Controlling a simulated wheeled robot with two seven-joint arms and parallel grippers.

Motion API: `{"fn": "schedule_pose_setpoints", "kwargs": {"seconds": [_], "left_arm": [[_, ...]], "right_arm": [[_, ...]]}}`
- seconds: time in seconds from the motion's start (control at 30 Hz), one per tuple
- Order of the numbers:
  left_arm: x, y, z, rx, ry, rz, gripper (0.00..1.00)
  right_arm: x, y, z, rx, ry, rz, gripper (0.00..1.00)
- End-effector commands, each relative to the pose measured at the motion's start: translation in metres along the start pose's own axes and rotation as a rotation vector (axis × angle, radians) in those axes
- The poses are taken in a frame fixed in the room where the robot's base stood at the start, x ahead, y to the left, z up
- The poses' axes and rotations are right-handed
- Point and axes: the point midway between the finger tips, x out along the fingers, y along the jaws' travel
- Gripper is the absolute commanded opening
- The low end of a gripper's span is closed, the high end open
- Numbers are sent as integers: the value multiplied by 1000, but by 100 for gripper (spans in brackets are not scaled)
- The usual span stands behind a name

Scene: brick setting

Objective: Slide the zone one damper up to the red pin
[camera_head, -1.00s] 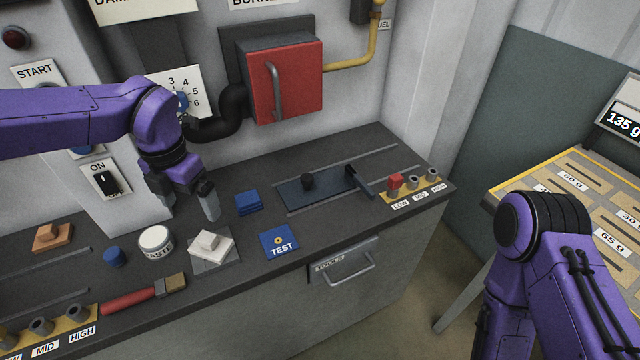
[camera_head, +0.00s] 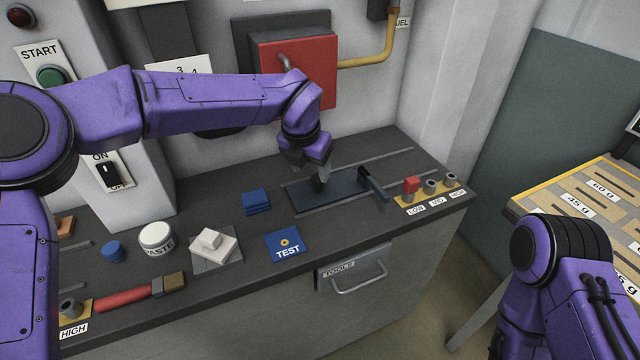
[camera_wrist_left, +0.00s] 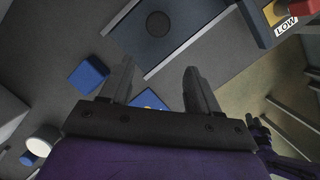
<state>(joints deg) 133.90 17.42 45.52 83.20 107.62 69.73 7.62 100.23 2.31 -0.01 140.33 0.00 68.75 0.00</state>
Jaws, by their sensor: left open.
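The zone one damper is a dark blue-grey plate (camera_head: 340,193) lying between two rails on the bench, with an upright end piece (camera_head: 373,184) at its right. Its round black knob (camera_wrist_left: 158,24) shows in the left wrist view, ahead of the fingertips. The red pin (camera_head: 411,184) stands in the LOW hole of the yellow strip, right of the plate. My left gripper (camera_head: 312,170) is above the plate's left part and partly hides the knob. In the left wrist view its fingers (camera_wrist_left: 158,78) are apart with nothing between them. My right gripper is out of frame.
The red burner door (camera_head: 300,75) is behind my left arm. The rails are clear between plate and pin strip.

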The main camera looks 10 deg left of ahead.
Motion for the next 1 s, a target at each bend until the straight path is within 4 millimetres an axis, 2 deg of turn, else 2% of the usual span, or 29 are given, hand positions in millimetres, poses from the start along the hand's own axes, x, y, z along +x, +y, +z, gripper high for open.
{"fn": "schedule_pose_setpoints", "kwargs": {"seconds": [0.03,0.07,0.17,0.6,0.73,0.97,1.0], "left_arm": [[-16,2,20,-38,-61,-5,62],[-19,4,26,-61,-85,-5,62],[-13,5,28,-95,-95,-4,62],[72,6,36,-97,-92,-3,62],[84,6,36,-96,-93,-4,62],[86,6,37,-96,-94,-4,62],[86,6,37,-96,-94,-4,58]], "right_arm": [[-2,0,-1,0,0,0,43],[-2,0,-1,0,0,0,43],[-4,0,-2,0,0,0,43],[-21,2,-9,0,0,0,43],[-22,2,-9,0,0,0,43],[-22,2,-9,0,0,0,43],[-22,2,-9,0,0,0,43]]}}
